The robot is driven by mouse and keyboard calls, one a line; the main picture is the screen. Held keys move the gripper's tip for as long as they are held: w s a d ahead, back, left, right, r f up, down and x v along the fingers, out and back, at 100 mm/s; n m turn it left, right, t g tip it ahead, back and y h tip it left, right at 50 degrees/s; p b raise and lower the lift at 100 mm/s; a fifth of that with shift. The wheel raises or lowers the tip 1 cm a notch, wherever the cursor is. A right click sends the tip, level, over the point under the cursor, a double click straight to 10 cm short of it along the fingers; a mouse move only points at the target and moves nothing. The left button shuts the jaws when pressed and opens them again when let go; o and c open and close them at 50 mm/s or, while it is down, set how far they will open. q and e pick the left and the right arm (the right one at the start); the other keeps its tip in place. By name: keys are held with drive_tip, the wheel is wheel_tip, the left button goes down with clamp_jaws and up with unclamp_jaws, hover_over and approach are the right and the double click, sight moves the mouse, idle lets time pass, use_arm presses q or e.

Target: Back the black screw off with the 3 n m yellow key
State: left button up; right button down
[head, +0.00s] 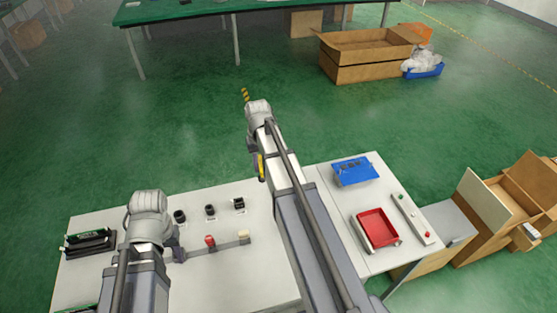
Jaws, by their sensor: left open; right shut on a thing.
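Three small black pieces, a left one (180,216), a middle one (210,210) and a right one (238,203), stand on the white table; I cannot tell which, if any, is the black screw. A grey bar fixture (225,245) in front of them carries a red knob (210,240) and a beige block (243,235). My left gripper (178,254) is open at the bar's left end, which it partly covers. My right gripper (259,172) is shut on a yellow piece (261,167), seemingly the yellow key; my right arm hides much of both.
A black rack (90,241) stands at the table's left. A blue bin (354,170), a red tray (377,228) and a strip with coloured buttons (411,219) are on the right. Cardboard boxes (500,205) stand beyond the right edge. My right arm crosses the table's middle.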

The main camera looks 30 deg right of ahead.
drive_tip(key=s+d+m, duration=0.1)
drive_tip(key=d, duration=0.5)
drive_tip(key=shift+d+m, duration=0.15)
drive_tip(key=shift+m, duration=0.15)
drive_tip(key=shift+s, duration=0.15)
wheel_tip(320, 180, down, 5)
drive_tip(key=b, duration=0.5)
drive_tip(key=shift+f, duration=0.2)
drive_tip(key=c, duration=1.2)
unclamp_jaws()
clamp_jaws()
